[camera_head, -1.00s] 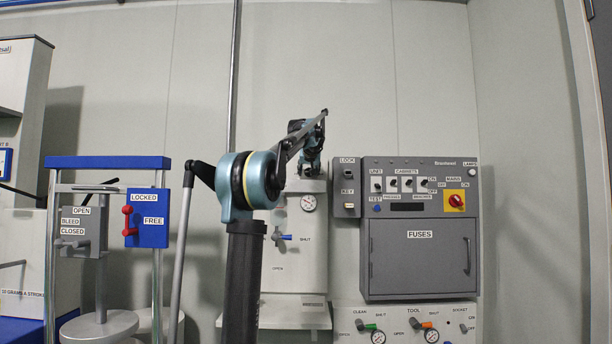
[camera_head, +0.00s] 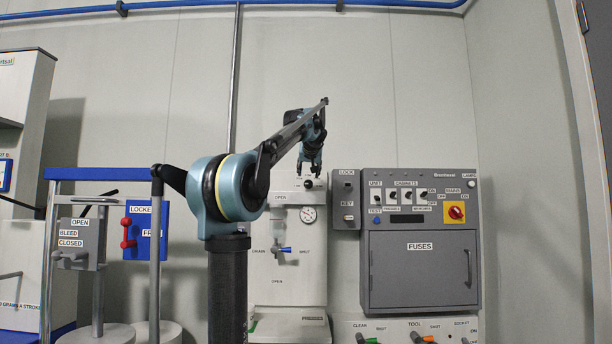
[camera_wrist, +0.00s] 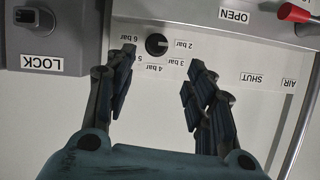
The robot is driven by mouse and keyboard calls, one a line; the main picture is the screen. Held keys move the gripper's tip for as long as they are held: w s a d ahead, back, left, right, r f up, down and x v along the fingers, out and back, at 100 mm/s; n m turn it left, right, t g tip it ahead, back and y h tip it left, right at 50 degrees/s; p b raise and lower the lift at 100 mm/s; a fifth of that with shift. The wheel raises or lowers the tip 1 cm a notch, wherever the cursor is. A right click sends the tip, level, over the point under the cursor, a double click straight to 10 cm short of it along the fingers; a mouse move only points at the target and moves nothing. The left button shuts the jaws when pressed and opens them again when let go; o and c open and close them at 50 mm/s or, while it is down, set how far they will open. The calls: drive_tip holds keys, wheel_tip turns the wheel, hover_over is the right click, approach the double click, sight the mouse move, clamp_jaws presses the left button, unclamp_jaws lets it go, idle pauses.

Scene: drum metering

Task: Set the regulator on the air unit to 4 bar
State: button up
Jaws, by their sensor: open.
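The regulator is a round black knob (camera_wrist: 157,45) on the air unit's pale panel, with labels from 2 bar to 6 bar around it. I cannot tell clearly which label its mark points at. The air unit (camera_head: 290,240) stands at the middle of the head view, with a round gauge (camera_head: 308,214) below the knob, whose needle is too small to read. My gripper (camera_wrist: 162,62) is open and empty; its fingers lie either side of the knob in the wrist view, apart from it. In the head view my gripper (camera_head: 309,170) is at the unit's top.
A grey box marked LOCK (camera_wrist: 38,35) protrudes beside the knob. A red-ended lever (camera_wrist: 292,12) is at the other side. A blue-handled drain valve (camera_head: 284,250) sits lower on the unit. The grey fuse cabinet (camera_head: 420,260) stands close to the right.

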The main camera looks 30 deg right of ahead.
sight(308, 182)
drive_tip(key=v, duration=0.5)
drive_tip(key=shift+n+h, duration=0.3)
drive_tip(key=x, duration=1.6)
drive_tip(key=shift+w+f, duration=0.2)
drive_tip(key=shift+w, duration=0.25)
drive_tip(key=c, duration=1)
